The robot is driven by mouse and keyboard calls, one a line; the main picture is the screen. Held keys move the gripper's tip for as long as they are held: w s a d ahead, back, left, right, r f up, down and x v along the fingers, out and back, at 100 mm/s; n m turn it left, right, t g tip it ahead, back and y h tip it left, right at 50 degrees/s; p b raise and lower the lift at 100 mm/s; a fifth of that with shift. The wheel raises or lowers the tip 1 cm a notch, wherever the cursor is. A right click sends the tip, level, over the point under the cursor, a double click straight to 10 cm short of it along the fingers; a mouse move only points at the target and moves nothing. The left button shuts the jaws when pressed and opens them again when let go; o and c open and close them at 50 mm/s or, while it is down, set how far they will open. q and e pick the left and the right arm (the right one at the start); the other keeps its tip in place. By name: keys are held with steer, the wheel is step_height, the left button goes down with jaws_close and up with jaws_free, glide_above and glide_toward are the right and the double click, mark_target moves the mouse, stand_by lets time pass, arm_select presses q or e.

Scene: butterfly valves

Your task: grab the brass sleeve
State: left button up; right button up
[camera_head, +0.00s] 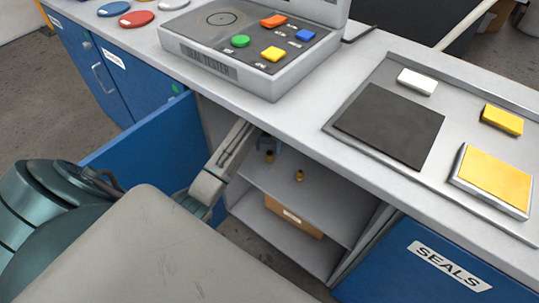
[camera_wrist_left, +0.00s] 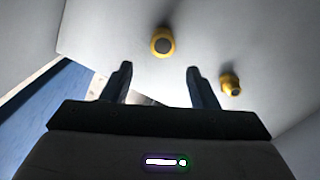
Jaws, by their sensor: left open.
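Two small brass pieces stand on the upper shelf of the open cabinet. In the left wrist view one shows as a round brass ring with a dark centre (camera_wrist_left: 162,42), which looks like the brass sleeve; it lies ahead of the gap between my fingers. The other is a stepped brass fitting (camera_wrist_left: 230,84), just right of the right finger. The head view shows a brass piece near my gripper (camera_head: 269,157) and another farther right (camera_head: 299,175); I cannot tell which is which there. My left gripper (camera_wrist_left: 160,72) is open and empty inside the cabinet. My right gripper is not in view.
The blue cabinet door (camera_head: 150,150) stands open left of my forearm. The worktop (camera_head: 310,120) overhangs the shelf (camera_head: 325,215). A cardboard box (camera_head: 292,217) sits on the lower level.

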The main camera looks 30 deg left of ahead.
mark_target(270, 153)
arm_select(q)
steer(key=shift+w+a+r+m, duration=0.3)
steer(key=shift+w+r+m, duration=0.3)
steer(key=shift+w+m, duration=0.25)
steer(key=shift+f+m, duration=0.1)
steer(key=shift+m, duration=0.15)
step_height(270, 153, down, 7)
steer(key=shift+w+f+b, duration=0.1)
steer(key=shift+b, duration=0.4)
steer(key=c, duration=1)
steer(key=shift+c, duration=0.6)
steer(key=shift+r, duration=0.2)
